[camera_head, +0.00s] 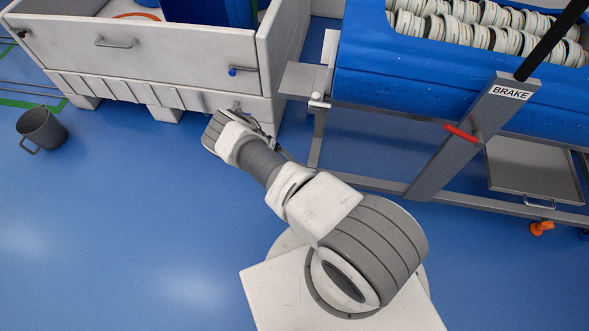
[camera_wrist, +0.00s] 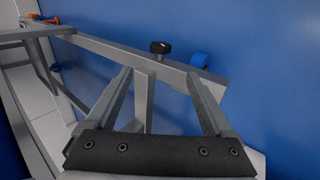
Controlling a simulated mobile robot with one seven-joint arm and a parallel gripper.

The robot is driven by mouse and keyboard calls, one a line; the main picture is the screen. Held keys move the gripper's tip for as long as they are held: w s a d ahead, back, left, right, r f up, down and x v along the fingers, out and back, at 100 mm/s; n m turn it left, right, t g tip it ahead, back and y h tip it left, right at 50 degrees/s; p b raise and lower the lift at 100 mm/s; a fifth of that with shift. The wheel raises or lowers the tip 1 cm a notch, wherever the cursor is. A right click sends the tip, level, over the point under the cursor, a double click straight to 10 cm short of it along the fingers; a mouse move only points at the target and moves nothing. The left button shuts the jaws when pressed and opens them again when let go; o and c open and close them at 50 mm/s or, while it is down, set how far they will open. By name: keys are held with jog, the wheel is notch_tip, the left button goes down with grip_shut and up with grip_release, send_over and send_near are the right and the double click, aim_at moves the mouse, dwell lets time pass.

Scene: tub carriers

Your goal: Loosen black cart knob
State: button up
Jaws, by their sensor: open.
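In the wrist view, a small black knob (camera_wrist: 160,47) stands up from a grey metal bar of the cart frame (camera_wrist: 115,48). My gripper (camera_wrist: 159,76) is open and empty. Its two grey fingers point towards the bar, and the knob shows between and beyond their tips, apart from them. I cannot make out the black knob in the head view, where the end of my arm is beside the white bin and its fingers are not clear. The cart's grey frame (camera_head: 317,137) carries a blue tub (camera_head: 400,75) there.
In the head view, a white bin (camera_head: 150,50) stands at upper left. A red-handled lever post (camera_head: 470,135) marked BRAKE and a grey tray (camera_head: 533,170) are at right. A dark mug-like bucket (camera_head: 42,128) sits on the left floor. The blue floor at lower left is clear.

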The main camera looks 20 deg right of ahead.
jog(key=v, duration=0.4)
jog(key=shift+r, duration=0.1)
